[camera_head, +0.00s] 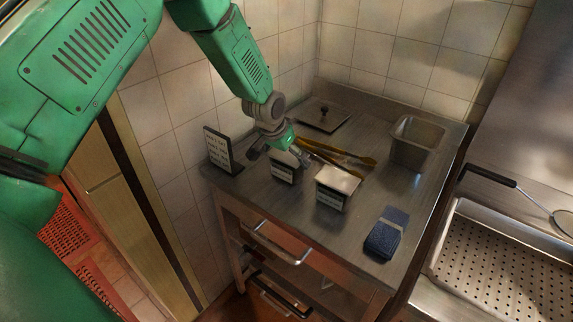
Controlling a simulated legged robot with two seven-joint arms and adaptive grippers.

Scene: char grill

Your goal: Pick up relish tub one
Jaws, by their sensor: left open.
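Two small tubs with dark, white-lettered fronts stand on the steel counter (300,220). One tub (284,172) is below my left gripper and partly hidden by it. The other tub (336,189) stands to its right and nearer, with a pale top. The lettering is too small to read, so I cannot tell which is relish tub one. My left gripper (275,151) points down, open, just above and behind the left tub. I cannot tell whether it touches that tub. My right gripper is out of view.
A black lettered sign (217,150) stands left of the gripper. Brass-coloured tongs (340,154) lie behind the tubs. A flat lid with a knob (322,118) and a steel pan (417,142) are farther back. A dark blue item (385,235) lies at the front right.

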